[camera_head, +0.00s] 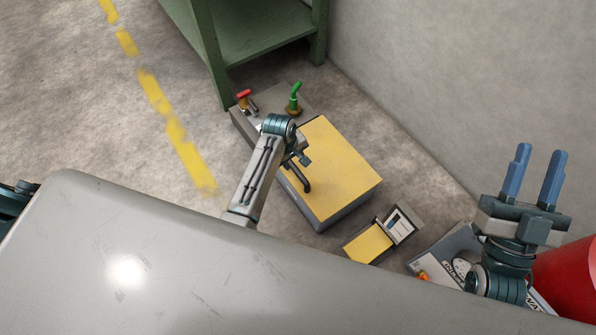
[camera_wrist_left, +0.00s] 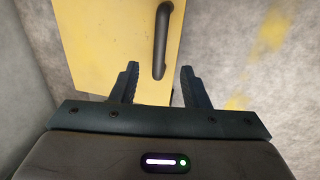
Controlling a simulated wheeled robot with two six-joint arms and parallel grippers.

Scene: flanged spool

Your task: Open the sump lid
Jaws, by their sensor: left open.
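The sump lid (camera_head: 335,165) is a flat yellow panel on top of a grey box on the floor, and it looks closed. Its dark curved handle (camera_head: 301,180) stands near the left edge. My left gripper (camera_head: 303,158) is over the lid beside the handle, partly hidden by its own arm. In the left wrist view, the open fingers (camera_wrist_left: 159,68) point at the yellow lid (camera_wrist_left: 105,45). The near end of the black handle (camera_wrist_left: 161,35) appears between the fingertips; I cannot tell the depth gap. My right gripper (camera_head: 537,172) is raised at the right, fingers apart and empty.
A red valve (camera_head: 243,97) and a green lever (camera_head: 295,97) stand behind the lid. A green shelf (camera_head: 260,35) is at the back by the grey wall (camera_head: 450,90). A small yellow-topped box (camera_head: 368,244) and a red drum (camera_head: 568,280) are at right.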

